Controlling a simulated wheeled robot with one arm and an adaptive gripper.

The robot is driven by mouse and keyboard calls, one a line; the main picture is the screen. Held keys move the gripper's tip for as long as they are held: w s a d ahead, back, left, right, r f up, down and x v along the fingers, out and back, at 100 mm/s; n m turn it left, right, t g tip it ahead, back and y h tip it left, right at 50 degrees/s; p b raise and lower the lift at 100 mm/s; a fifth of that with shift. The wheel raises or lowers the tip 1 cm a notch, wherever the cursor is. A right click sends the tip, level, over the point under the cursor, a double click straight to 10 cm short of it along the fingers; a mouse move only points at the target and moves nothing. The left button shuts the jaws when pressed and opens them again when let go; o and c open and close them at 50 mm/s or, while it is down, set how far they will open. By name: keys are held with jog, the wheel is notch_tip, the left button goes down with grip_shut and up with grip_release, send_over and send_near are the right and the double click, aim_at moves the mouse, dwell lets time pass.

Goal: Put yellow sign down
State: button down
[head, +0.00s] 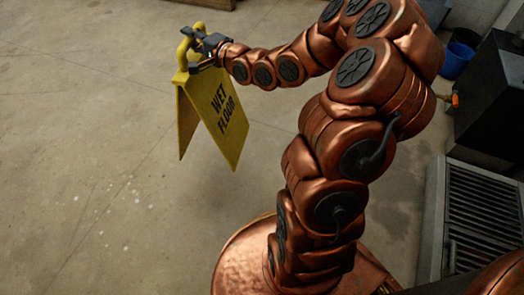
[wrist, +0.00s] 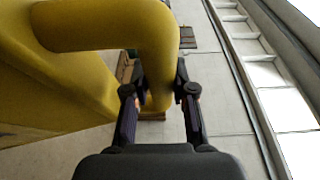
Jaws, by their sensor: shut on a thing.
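The yellow sign (head: 213,109) reads "WET FLOOR" and is a folded A-frame with a loop handle at its top. In the head view it hangs upright at the end of my arm, its two panels slightly spread; I cannot tell its exact height over the floor. My gripper (head: 207,46) is shut on the handle. In the wrist view the yellow handle (wrist: 161,60) passes between the two dark fingers of my gripper (wrist: 160,98), and a broad yellow panel of the sign fills the left side.
The concrete floor (head: 90,130) left of and below the sign is clear. At the right stand a blue bucket (head: 457,58), a dark box (head: 492,95) and a grilled metal unit (head: 483,215). A wooden piece (head: 208,3) lies at the top edge.

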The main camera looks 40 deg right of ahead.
jog(key=s+d+f+m+h+p, duration=0.1)
jog(key=s+d+f, duration=0.2)
jog(key=d+f, duration=0.25)
jog(key=s+d+f+h+p, duration=0.1)
jog(key=s+d+f+p, duration=0.1)
jog(key=s+d+f, duration=0.35)
jog(key=s+d+f+m+h+p, duration=0.15)
jog(key=s+d+f, duration=0.35)
jog(key=s, duration=0.5)
jog(key=w+d+f+b, duration=0.2)
jog(key=w+d+b, duration=0.1)
jog(key=w+b, duration=0.2)
jog(key=w+d+f+b, duration=0.2)
jog(key=w+b, duration=0.3)
jog(key=w, duration=0.4)
jog(key=shift+w+d+f+t, duration=0.25)
jog(key=shift+w+d+t, duration=0.15)
jog(key=shift+d, duration=0.25)
jog(key=shift+f, duration=0.1)
